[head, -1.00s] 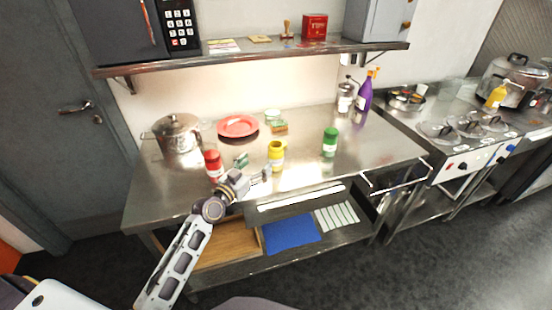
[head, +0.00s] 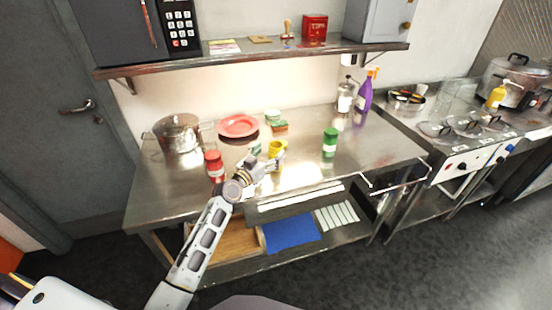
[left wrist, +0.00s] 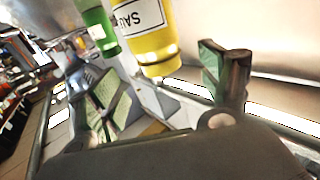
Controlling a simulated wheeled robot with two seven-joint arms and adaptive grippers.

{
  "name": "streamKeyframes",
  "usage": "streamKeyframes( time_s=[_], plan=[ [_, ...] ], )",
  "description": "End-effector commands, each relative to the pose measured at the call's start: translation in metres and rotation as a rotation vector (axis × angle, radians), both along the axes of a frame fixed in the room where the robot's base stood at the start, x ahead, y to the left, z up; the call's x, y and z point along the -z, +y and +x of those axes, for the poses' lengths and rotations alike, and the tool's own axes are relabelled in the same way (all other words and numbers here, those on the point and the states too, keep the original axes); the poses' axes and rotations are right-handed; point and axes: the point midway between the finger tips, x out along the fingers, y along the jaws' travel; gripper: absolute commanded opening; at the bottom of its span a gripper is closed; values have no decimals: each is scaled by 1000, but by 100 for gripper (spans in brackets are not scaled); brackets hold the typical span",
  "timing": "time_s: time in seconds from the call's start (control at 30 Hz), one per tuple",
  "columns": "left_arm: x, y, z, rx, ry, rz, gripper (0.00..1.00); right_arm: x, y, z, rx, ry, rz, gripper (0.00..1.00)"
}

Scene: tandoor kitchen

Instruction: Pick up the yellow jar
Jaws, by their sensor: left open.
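The yellow jar (head: 277,147) stands on the steel table, its lower part hidden behind my left gripper (head: 266,158) in the head view. In the left wrist view the yellow jar (left wrist: 150,35), with a white label, shows just beyond and between the spread fingers of my left gripper (left wrist: 165,85). The gripper is open and empty; I cannot tell whether a finger touches the jar. My right gripper is not in view.
A red jar (head: 214,166) stands left of my gripper, and a green jar (head: 330,143) stands to the right. A red plate (head: 238,126), a steel pot (head: 178,134) and a purple spray bottle (head: 366,92) stand farther back. A shelf (head: 250,59) overhangs the table's rear.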

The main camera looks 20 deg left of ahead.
Motion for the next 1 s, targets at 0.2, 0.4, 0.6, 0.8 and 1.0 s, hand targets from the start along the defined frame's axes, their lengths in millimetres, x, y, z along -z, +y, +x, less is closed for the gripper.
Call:
streamKeyframes(
  time_s=[0.2,0.4,0.6,0.8,1.0],
  plan=[
    [0,-1,3,0,0,0,78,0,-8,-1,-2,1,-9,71],
    [0,-1,3,0,0,0,78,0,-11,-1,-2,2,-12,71],
    [1,-2,8,0,-1,0,78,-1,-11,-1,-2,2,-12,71],
    [5,-5,22,0,0,-2,78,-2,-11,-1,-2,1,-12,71],
    [8,-10,38,0,0,-1,78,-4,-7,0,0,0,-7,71]
  ],
)
